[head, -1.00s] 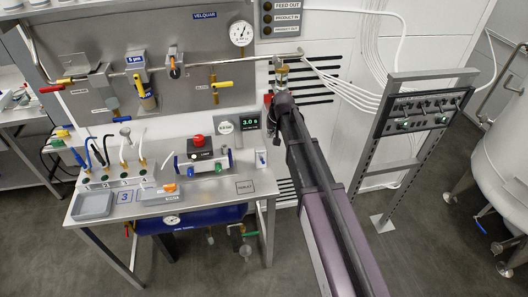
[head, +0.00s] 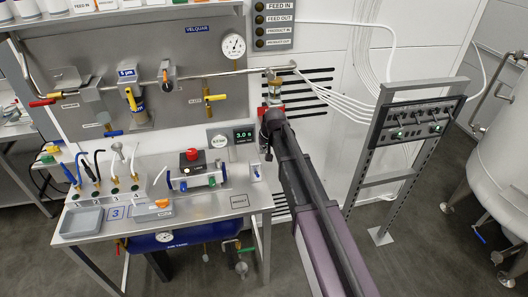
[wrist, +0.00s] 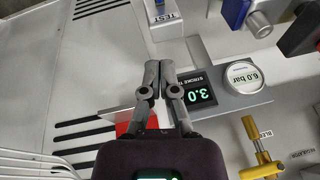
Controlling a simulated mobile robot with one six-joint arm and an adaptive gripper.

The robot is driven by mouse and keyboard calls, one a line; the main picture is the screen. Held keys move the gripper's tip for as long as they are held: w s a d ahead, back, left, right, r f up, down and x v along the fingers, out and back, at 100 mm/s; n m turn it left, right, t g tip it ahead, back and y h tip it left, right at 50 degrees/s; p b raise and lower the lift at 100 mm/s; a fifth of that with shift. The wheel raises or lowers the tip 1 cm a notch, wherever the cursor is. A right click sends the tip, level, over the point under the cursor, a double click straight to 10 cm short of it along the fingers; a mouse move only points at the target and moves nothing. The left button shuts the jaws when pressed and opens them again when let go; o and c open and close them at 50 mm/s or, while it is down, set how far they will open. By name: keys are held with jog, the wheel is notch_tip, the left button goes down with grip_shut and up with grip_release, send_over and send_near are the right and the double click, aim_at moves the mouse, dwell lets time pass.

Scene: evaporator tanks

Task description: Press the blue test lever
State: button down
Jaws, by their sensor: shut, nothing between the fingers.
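The blue test lever (wrist: 159,3) shows only partly at the top edge of the wrist view, on a small white box labelled TEST (wrist: 163,18). In the head view the small white test box (head: 256,170) stands at the right rear of the bench, with a bit of blue on its front. My gripper (wrist: 161,66) is shut and empty, its two fingertips together. In the wrist view it is apart from the lever, which lies beyond the tips. In the head view my arm hides most of the gripper.
The 3.0 s display (head: 243,134) and 6.0 bar dial (head: 219,141) are close to the fingertips in the wrist view. A red-buttoned unit (head: 194,172) stands left of the test box. A yellow-handled valve (wrist: 262,157) is at lower right in the wrist view.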

jog(key=b, duration=0.6)
send_over(257, 173)
jog(key=w+d, duration=0.1)
jog(key=w, duration=0.1)
jog(key=shift+s+f, duration=0.2)
jog(key=shift+f, duration=3.25)
jog(key=shift+f+b, duration=0.35)
jog(key=shift+b, duration=0.15)
jog(key=shift+s+a+f+b, duration=0.1)
jog(key=shift+s+f+b, duration=0.4)
jog(key=shift+f+b, duration=0.2)
jog(key=shift+s+a+f+b, duration=0.1)
jog(key=shift+s+f+b, duration=0.35)
jog(key=shift+f+b, duration=0.2)
jog(key=shift+d+f, duration=0.1)
jog(key=shift+d, duration=0.25)
